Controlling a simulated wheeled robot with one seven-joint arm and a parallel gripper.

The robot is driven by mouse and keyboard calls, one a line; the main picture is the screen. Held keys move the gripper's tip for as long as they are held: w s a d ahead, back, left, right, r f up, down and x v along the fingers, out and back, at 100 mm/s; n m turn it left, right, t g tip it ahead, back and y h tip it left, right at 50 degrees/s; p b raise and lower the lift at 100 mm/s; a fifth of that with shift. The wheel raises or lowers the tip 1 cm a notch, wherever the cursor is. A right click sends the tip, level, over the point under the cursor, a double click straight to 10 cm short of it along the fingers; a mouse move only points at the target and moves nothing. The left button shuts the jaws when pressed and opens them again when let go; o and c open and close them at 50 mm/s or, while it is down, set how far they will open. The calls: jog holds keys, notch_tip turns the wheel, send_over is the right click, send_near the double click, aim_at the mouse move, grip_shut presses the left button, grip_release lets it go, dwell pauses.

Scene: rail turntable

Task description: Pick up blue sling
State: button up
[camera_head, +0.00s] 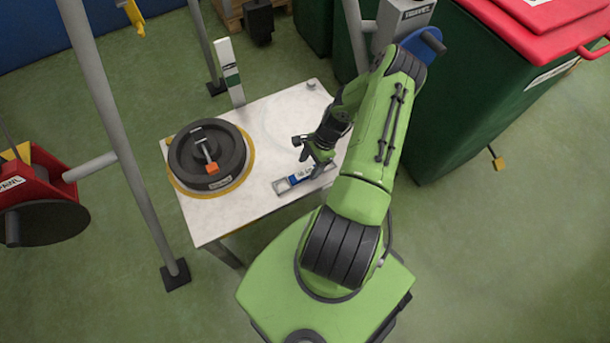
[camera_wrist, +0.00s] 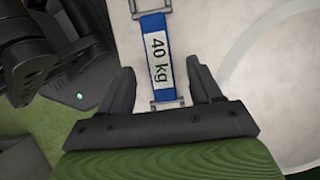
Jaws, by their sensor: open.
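The blue sling (camera_head: 292,181) lies on the front part of the white table. It is a short blue strap with a white label. In the wrist view the sling (camera_wrist: 157,27) runs up the picture, with "40 kg" on its label and a metal loop at each end. My gripper (camera_head: 307,153) is over the table at the sling's right end and covers part of it. In the wrist view my gripper (camera_wrist: 162,76) is open, with one finger on each side of the sling. Both fingers look apart from the strap; their height above the table is hard to tell.
A black round turntable (camera_head: 190,165) with an orange-tipped lever stands on the white table (camera_head: 225,215), left of the sling. A white post (camera_head: 228,75) rises behind it. A red reel (camera_head: 45,190) and grey frame legs are at left, green bins (camera_head: 470,90) at right.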

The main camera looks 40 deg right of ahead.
aim_at(306, 173)
jog(key=x, duration=0.3)
jog(key=shift+f+b, duration=0.15)
jog(key=shift+b, duration=0.25)
grip_shut()
notch_tip(306, 173, up, 10)
jog(key=p, duration=0.4)
